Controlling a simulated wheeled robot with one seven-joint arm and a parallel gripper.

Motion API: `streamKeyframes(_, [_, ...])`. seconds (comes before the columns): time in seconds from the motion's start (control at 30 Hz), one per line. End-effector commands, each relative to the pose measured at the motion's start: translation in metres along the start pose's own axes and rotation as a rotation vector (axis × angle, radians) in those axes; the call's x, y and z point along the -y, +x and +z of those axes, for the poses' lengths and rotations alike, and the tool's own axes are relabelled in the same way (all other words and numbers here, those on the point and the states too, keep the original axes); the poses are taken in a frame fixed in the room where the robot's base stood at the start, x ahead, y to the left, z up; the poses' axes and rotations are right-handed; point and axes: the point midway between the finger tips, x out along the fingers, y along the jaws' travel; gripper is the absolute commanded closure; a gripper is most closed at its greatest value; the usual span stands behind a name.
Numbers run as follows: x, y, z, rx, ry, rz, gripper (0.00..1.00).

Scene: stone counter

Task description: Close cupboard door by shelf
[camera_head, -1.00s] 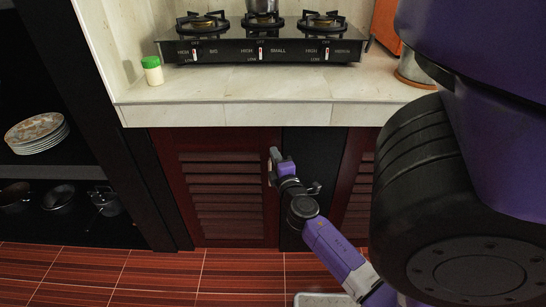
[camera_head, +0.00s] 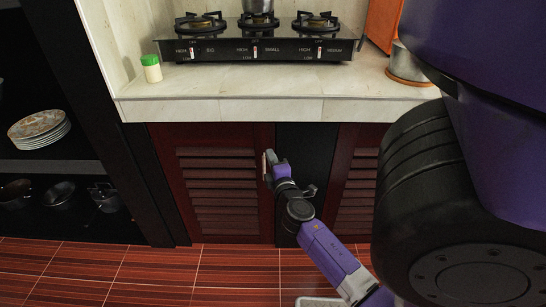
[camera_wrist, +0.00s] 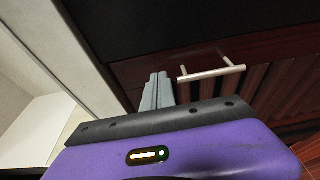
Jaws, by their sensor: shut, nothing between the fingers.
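The cupboard door by the shelf is a dark red louvred door (camera_head: 222,185) under the counter in the head view. It looks flush with the cupboard front, with no clear gap. My gripper (camera_head: 268,165) is at the door's upper right edge, beside the dark post. In the wrist view, the gripper's grey fingers (camera_wrist: 157,91) are together and empty. The door's metal bar handle (camera_wrist: 212,72) is just to their right, not between them. Whether the fingertips touch the door cannot be told.
An open dark shelf with stacked plates (camera_head: 39,130) and pans (camera_head: 58,194) stands at the left. A second louvred door (camera_head: 355,190) is to the right. The stone counter (camera_head: 230,108) overhangs above, carrying a gas stove (camera_head: 255,50).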

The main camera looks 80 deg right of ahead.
Motion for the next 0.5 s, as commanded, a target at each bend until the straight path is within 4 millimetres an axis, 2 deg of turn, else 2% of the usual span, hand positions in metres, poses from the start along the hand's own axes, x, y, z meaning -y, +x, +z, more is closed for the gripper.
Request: streamKeyframes(0.5, [0.002,-0.038,0.066,0.005,-0.003,-0.001,1.00])
